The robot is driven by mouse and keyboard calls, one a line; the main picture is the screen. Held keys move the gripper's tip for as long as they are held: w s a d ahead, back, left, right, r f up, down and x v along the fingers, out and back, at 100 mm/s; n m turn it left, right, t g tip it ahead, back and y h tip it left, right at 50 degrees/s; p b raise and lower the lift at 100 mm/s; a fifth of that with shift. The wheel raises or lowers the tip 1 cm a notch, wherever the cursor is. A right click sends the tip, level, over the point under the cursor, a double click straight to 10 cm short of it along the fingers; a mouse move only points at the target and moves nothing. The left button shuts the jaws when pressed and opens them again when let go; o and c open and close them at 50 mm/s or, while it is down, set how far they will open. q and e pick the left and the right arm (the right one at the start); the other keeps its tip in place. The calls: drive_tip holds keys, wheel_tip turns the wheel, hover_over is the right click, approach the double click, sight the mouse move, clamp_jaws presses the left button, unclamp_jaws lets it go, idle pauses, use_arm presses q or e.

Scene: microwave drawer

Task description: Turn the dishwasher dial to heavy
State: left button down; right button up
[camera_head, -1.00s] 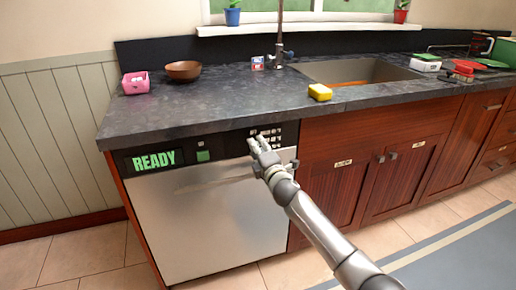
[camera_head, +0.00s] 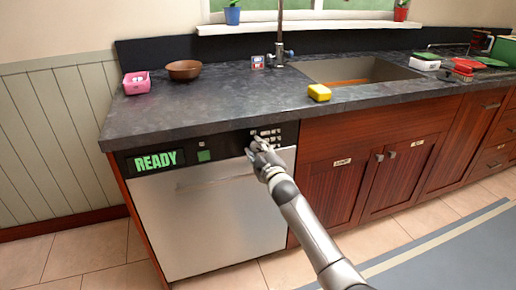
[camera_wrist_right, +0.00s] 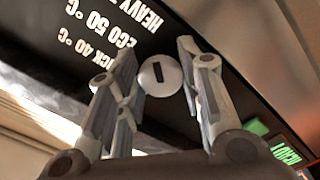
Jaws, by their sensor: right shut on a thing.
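The dishwasher (camera_head: 215,220) is closed under the counter, with a black control strip along its top. Its dial (camera_wrist_right: 160,76) is a round, pale knob with a dark mark, seen in the right wrist view. Upside-down printed labels beside it include HEAVY (camera_wrist_right: 140,16), ECO 50 °C and a partly cut-off 40 °C line. My right gripper (camera_head: 253,147) is at the strip's right part and hides the dial in the head view. In the right wrist view my right gripper (camera_wrist_right: 159,62) is shut on the dial, one finger on each side. My left gripper is not in view.
A green READY display (camera_head: 156,160) and a green button (camera_head: 204,155) are on the strip's left part. The counter (camera_head: 215,105) overhangs just above. Red-brown cabinets (camera_head: 340,165) stand to the right. The floor in front is clear.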

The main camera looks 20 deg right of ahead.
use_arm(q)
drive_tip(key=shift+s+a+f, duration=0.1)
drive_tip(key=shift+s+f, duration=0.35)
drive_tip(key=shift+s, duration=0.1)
use_arm(e)
drive_tip(key=shift+f+m, duration=0.15)
drive_tip(key=shift+m, duration=0.55)
drive_tip(key=o, duration=1)
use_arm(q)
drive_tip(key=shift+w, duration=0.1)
use_arm(e)
drive_tip(key=shift+s, duration=0.1)
drive_tip(key=s, duration=1.2)
drive_tip(key=shift+d, duration=0.2)
